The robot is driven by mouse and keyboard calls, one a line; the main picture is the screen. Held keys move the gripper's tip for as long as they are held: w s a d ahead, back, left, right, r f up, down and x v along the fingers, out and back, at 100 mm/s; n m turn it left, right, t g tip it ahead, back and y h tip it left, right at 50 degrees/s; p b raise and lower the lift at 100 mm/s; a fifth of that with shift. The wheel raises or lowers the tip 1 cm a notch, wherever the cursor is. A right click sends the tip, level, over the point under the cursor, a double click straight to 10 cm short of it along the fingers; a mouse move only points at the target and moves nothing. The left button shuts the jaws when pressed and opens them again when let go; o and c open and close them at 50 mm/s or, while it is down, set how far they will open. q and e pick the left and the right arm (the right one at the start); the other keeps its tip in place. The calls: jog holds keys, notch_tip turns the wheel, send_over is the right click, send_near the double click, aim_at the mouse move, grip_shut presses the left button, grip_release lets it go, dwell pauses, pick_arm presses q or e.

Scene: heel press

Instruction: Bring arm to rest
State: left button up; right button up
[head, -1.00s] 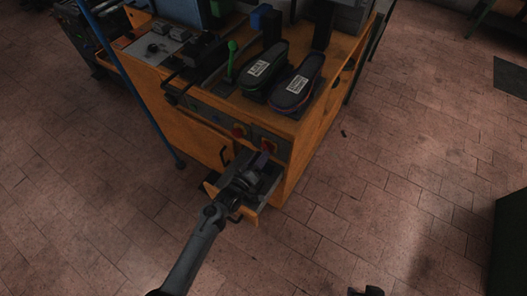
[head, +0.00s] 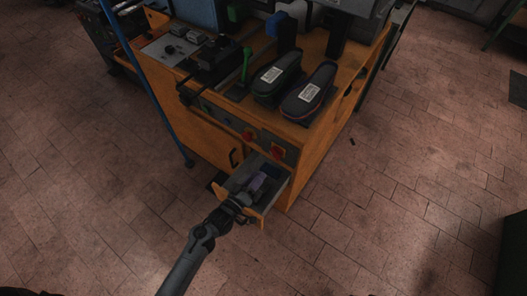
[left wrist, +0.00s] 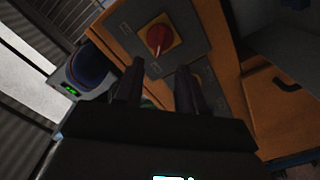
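My left arm comes in from the bottom of the head view. Its left gripper (head: 243,203) is at the front of the open drawer (head: 277,192), low on the orange cabinet (head: 205,137). In the left wrist view the two dark fingers (left wrist: 155,88) stand apart with nothing held between them, so it is open. A purple and dark item (head: 258,184) lies in the drawer, partly hidden by the gripper. My right gripper is not in view.
Two dark shoe-shaped forms with white labels (head: 309,92) stand on the cabinet top. Red knobs sit on its front, and a red knob (left wrist: 160,37) shows in the left wrist view. A blue pole (head: 150,88) stands left.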

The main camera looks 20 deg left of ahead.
pick_arm(q)
jog(key=s+a+r+m+g+y, duration=0.1)
jog(key=s+r+m+g, duration=0.2)
jog(key=s+g, duration=0.35)
jog(key=s+r+m+g+y, duration=0.1)
jog(key=s+r+m+g, duration=0.15)
jog(key=s, duration=0.65)
jog(key=s+a+r+m+g+y, duration=0.1)
jog(key=s+r+m+g, duration=0.2)
jog(key=s+g, duration=0.35)
notch_tip(320, 180, up, 37)
jog(key=s+t+p, duration=0.1)
jog(key=p, duration=3.6)
jog(key=shift+s+p, duration=0.35)
jog(key=shift+s, duration=0.05)
jog(key=shift+d+r+m+t, duration=0.1)
jog(key=shift+m+t, duration=0.15)
